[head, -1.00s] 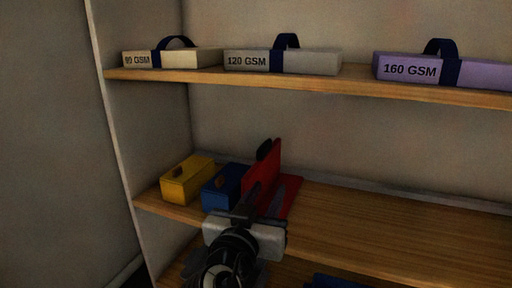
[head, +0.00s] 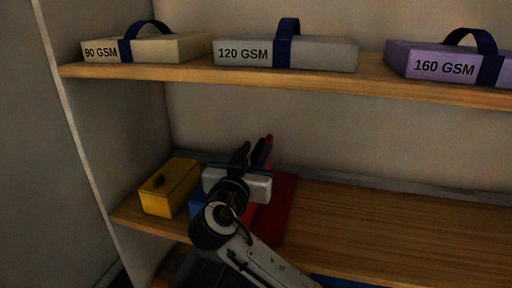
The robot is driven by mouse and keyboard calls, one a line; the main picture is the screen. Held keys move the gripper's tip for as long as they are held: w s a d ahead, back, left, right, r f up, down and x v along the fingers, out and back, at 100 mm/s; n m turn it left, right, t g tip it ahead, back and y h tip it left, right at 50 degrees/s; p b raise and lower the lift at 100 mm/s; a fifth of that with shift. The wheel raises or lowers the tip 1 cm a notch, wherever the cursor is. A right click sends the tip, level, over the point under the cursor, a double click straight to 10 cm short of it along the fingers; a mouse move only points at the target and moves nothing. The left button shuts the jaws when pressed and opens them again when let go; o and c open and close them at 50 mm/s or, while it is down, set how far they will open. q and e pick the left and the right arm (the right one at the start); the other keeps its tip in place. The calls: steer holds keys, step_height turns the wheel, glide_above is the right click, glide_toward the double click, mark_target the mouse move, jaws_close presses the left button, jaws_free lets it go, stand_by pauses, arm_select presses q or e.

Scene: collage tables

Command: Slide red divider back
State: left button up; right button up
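The red divider (head: 280,205) stands on the lower shelf, with an upright plate and a flat red foot. Most of its upright is hidden behind my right gripper, and its dark handle cannot be made out clearly. My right gripper (head: 251,154) is at the upright's upper part, with its two dark fingers apart and pointing away toward the back wall. Red shows just right of the right finger; I cannot tell whether they touch. My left gripper is not in view.
A yellow box (head: 170,187) stands at the lower shelf's left end. A blue box (head: 196,207) beside it is mostly hidden by my arm. The lower shelf (head: 400,228) is clear to the right. The upper shelf (head: 200,73) holds labelled paper packs.

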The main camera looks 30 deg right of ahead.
steer(key=shift+w+d, duration=0.3)
steer(key=shift+d, duration=0.1)
jaws_close()
